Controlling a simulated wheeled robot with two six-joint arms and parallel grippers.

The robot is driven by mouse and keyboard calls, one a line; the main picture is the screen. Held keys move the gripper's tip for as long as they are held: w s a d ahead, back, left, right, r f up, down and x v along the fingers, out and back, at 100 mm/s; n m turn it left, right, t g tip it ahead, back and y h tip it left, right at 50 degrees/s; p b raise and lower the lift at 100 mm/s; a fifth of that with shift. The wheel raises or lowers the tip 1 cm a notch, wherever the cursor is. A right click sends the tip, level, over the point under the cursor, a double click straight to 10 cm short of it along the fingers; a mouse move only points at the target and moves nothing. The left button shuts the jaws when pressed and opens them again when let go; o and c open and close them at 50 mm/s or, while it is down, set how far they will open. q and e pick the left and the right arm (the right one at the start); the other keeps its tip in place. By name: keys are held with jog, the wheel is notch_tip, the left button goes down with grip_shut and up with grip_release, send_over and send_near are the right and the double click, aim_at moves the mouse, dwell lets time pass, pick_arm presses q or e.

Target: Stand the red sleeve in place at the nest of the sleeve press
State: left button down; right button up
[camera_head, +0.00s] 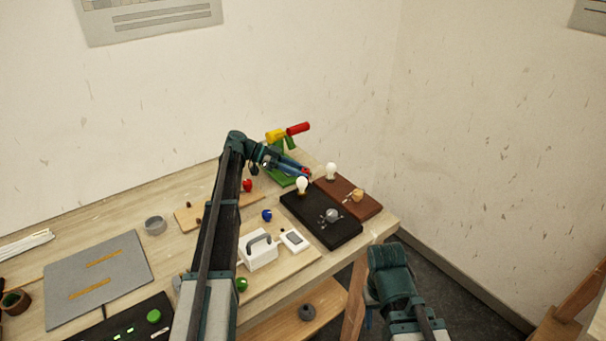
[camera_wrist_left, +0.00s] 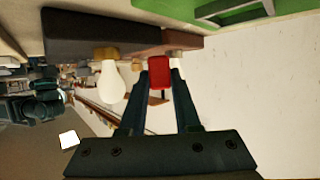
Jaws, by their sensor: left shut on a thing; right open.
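My left gripper (camera_head: 303,174) is shut on the red sleeve (camera_wrist_left: 159,68), which sits between the two fingertips in the left wrist view. In the head view the held sleeve is mostly hidden by the gripper. The sleeve press (camera_head: 277,136) is green with a yellow top and a red handle, at the back of the table. My left gripper is in front of and right of the press column, near its green base, which shows in the left wrist view (camera_wrist_left: 235,14). The nest cannot be made out.
A black board (camera_head: 322,225) and a brown board (camera_head: 362,204), each with a light bulb, lie right of the press by the table's right edge. A white handled box (camera_head: 259,254) and small red, blue and green pieces lie further left. The back-left table is fairly clear.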

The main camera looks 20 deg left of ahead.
pick_arm(q)
jog(key=shift+w+a+f, duration=0.25)
jog(key=shift+f, duration=0.1)
jog(key=shift+w+a+r, duration=0.1)
jog(key=shift+w+a, duration=0.15)
jog(key=shift+w+a+f+b, duration=0.1)
jog(key=shift+w+a, duration=0.65)
jog(key=shift+a, duration=0.2)
jog(key=shift+w+a+f+b, duration=0.1)
jog(key=shift+w+a+b, duration=0.05)
jog(key=shift+w+a, duration=0.7)
jog(key=shift+w+a+f+b, duration=0.1)
jog(key=shift+w+a, duration=0.5)
jog(key=shift+a, duration=0.5)
jog(key=shift+f, duration=0.2)
jog(key=shift+f+b, duration=0.25)
jog(key=shift+b, duration=0.25)
jog(key=shift+s, duration=0.1)
jog(key=shift+f, duration=0.2)
